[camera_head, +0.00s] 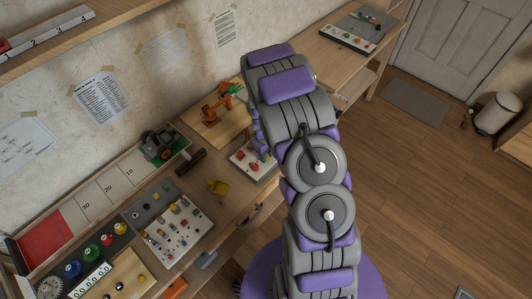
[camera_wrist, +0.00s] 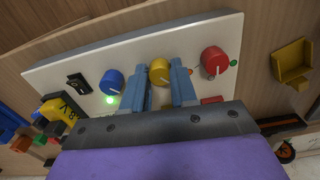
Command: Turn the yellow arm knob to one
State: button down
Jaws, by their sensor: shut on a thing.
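The yellow knob (camera_wrist: 159,71) sits in the middle of a white panel (camera_wrist: 62,68), between a blue knob (camera_wrist: 112,82) and a red knob (camera_wrist: 213,61). My gripper (camera_wrist: 160,82) has its two blue fingers on either side of the yellow knob and is shut on it. The knob's lower part and any marks below it are hidden by the gripper. A green light glows just under the blue knob. In the head view the panel (camera_head: 240,158) lies on the bench, partly behind my arm.
A black switch (camera_wrist: 77,83) is at the panel's left end. A yellow holder (camera_wrist: 291,62) stands right of the panel, and a black and yellow object (camera_wrist: 60,112) is at left. In the head view, a small orange robot arm model (camera_head: 215,105) stands behind the panel.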

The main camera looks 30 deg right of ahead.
jog(key=m+p, duration=0.1)
jog(key=m, duration=0.1)
jog(key=m+p, duration=0.1)
jog(key=m, duration=0.1)
jog(key=shift+w+r, duration=0.15)
jog(key=shift+r, duration=0.05)
jog(key=m+p, duration=0.2)
jog(key=m, duration=0.2)
jog(key=shift+w, duration=0.1)
jog(key=m+p, duration=0.1)
jog(key=m, duration=0.4)
jog(key=shift+m+p, duration=0.45)
jog(key=shift+m, duration=1.75)
jog(key=c, duration=0.9)
grip_release()
jog(key=shift+f, duration=0.1)
